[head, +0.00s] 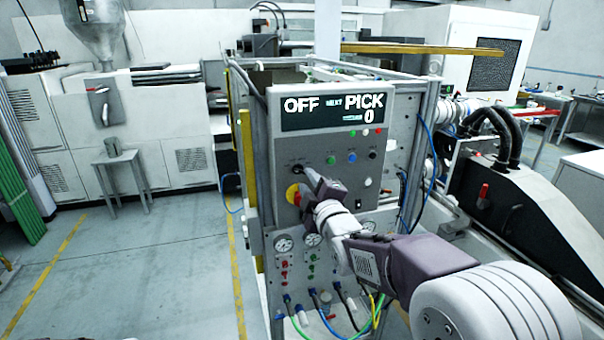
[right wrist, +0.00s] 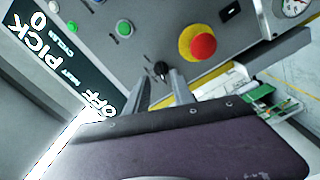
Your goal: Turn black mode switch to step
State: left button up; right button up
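The black mode switch (right wrist: 161,68) is a small dark knob on the grey control panel (head: 318,150), left of the red emergency button in the right wrist view. In the head view the switch (head: 296,169) is partly hidden by my gripper. My right gripper (right wrist: 160,80) points at the panel with its two fingers apart, one on each side of the knob. The knob shows between or just past the fingertips; I cannot tell whether they touch it. It also shows in the head view (head: 305,172). The display (head: 333,110) reads OFF, NEXT, PICK and 0. My left gripper is out of view.
The red emergency button on a yellow base (right wrist: 198,43) is close beside the switch. Green, blue and white buttons (head: 352,157) sit to the right in the head view. Gauges (head: 283,244) and hoses are below. A yellow post (head: 247,158) stands left of the panel.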

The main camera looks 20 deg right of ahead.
aim_at(301, 172)
jog(key=w, duration=0.4)
jog(key=shift+w+f+p, duration=0.1)
jog(key=shift+w+p, duration=0.05)
jog(key=shift+p, duration=0.25)
jog(key=shift+w+d, duration=0.1)
jog(key=shift+w, duration=0.1)
jog(key=shift+s, duration=0.15)
jog(key=shift+a, duration=0.25)
grip_shut()
